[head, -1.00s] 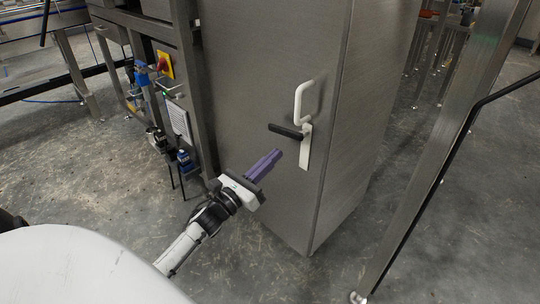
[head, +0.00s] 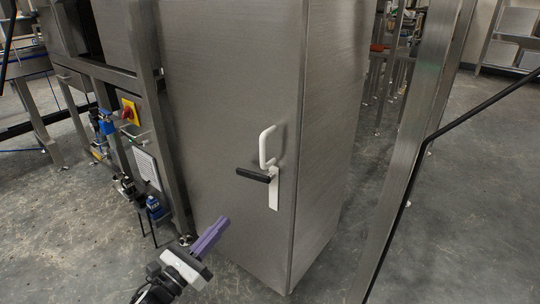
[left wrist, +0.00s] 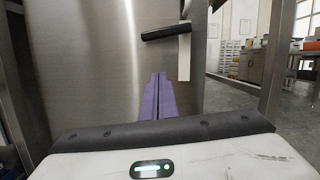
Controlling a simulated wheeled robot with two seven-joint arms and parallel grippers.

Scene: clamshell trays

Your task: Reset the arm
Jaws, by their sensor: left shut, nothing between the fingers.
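My left gripper (head: 224,222) has purple fingers, shut together with nothing between them. It points up and right toward the front of the steel cabinet, below and left of the door handle. In the left wrist view the shut fingers (left wrist: 158,80) point at the cabinet front, with the black lever just above them. The arm behind the gripper shows only in part at the bottom edge of the head view. My right gripper is not in view.
The tall steel cabinet (head: 225,110) has a white handle (head: 266,147) and a black lever (head: 253,175). A steel frame with a red and yellow switch (head: 130,112) stands to its left. A steel post (head: 420,150) stands at right. Bare concrete floor lies around.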

